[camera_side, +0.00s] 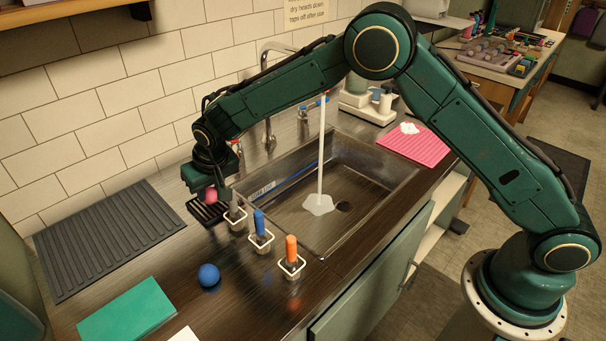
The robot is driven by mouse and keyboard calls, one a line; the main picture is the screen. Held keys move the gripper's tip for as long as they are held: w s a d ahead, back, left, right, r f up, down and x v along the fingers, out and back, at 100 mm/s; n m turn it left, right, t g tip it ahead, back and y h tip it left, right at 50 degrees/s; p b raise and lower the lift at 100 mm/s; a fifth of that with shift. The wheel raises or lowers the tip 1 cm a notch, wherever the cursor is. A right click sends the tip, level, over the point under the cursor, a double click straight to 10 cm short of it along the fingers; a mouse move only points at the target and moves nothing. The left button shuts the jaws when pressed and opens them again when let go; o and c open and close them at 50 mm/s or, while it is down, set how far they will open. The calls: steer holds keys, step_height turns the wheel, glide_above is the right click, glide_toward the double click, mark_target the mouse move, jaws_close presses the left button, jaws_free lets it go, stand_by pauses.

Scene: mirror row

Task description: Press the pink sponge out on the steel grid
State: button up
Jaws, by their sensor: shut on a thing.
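My gripper (212,186) points down at the left of the sink, shut on the pink sponge (211,195), a small round pink piece. Only part of the sponge shows below the jaws. The grid (205,213), a small dark slotted plate, lies on the counter beneath and around the sponge in the picture. I cannot tell whether the sponge touches the grid or hangs just above it.
Three white holders with grey, blue (259,224) and orange (291,250) handles stand close by. A blue ball (209,275), a green pad (126,311) and a ridged black mat (105,240) lie nearby. Water runs into the sink (375,192). A pink mat (420,148) lies beyond.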

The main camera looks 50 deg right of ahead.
steer(key=shift+f, duration=0.6)
stand_by(1.2)
steer(key=shift+r, duration=3.55)
steer(key=shift+f, duration=0.2)
steer(key=shift+f, duration=2.75)
steer(key=shift+f, duration=0.55)
